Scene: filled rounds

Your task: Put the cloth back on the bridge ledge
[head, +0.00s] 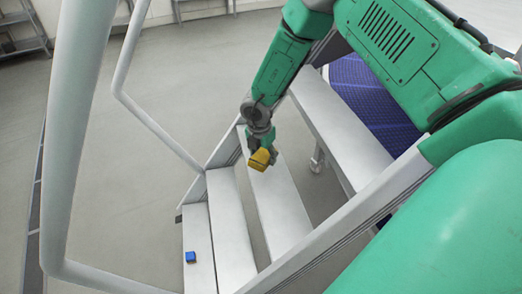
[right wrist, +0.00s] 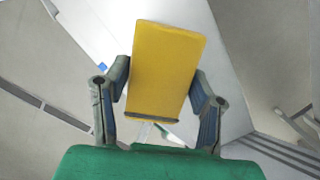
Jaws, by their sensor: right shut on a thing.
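The yellow cloth (head: 259,160), a folded flat rectangle, is in my right gripper (head: 265,149) above the grey steps. In the right wrist view the cloth (right wrist: 168,65) stands out between the two fingers of my right gripper (right wrist: 160,95), which are shut on its sides. A broad grey ledge (head: 340,130) of the stepped bridge lies to the right of the gripper in the head view; I cannot tell whether it is the ledge named. My left gripper is not in view.
A small blue block (head: 190,257) lies on the lowest visible step (head: 199,235). A pale handrail (head: 135,105) runs along the left. A blue gridded surface (head: 372,95) lies beyond the ledge.

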